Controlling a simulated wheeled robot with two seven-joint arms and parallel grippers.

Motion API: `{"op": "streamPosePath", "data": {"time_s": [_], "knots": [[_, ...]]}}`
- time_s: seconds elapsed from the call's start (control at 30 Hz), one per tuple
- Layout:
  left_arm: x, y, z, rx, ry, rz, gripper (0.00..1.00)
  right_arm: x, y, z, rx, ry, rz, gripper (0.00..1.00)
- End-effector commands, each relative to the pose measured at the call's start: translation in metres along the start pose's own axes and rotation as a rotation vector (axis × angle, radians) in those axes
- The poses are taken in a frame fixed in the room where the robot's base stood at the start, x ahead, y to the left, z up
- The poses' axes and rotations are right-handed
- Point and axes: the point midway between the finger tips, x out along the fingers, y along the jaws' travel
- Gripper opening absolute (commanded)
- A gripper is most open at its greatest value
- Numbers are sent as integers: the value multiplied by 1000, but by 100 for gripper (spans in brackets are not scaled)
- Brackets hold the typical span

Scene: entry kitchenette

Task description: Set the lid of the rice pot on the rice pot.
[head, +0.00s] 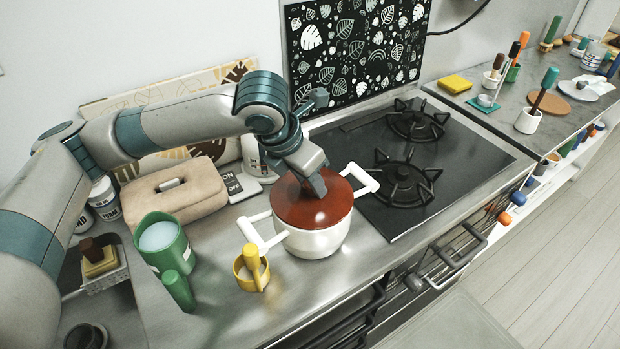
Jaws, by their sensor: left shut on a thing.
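The white rice pot (316,243) stands on the steel counter left of the stove, with white handles on both sides. Its red-brown lid (305,213) is level over the pot's mouth and lines up closely with the rim. I cannot tell whether it rests fully on the rim or hovers slightly above. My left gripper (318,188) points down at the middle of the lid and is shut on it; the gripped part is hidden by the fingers. My right gripper is not in view.
A black gas stove (440,165) lies right of the pot. A yellow mug (246,274), a green pitcher (162,240) and a beige bread box (185,195) stand to the left. The front counter right of the yellow mug is clear.

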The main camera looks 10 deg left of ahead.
Motion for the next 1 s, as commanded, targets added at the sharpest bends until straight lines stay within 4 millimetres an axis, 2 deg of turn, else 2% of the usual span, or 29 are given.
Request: {"op": "streamPosePath", "data": {"time_s": [0.67, 0.7, 0.8, 1.0], "knots": [[7, 0, -3, 0, 0, 0, 4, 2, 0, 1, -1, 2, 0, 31], [7, 0, -3, 0, 0, 0, 30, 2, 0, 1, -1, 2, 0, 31], [7, 0, -3, 0, 0, 0, 50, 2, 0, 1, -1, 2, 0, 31], [7, 0, -3, 0, 0, 0, 50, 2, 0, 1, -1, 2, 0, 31]]}}
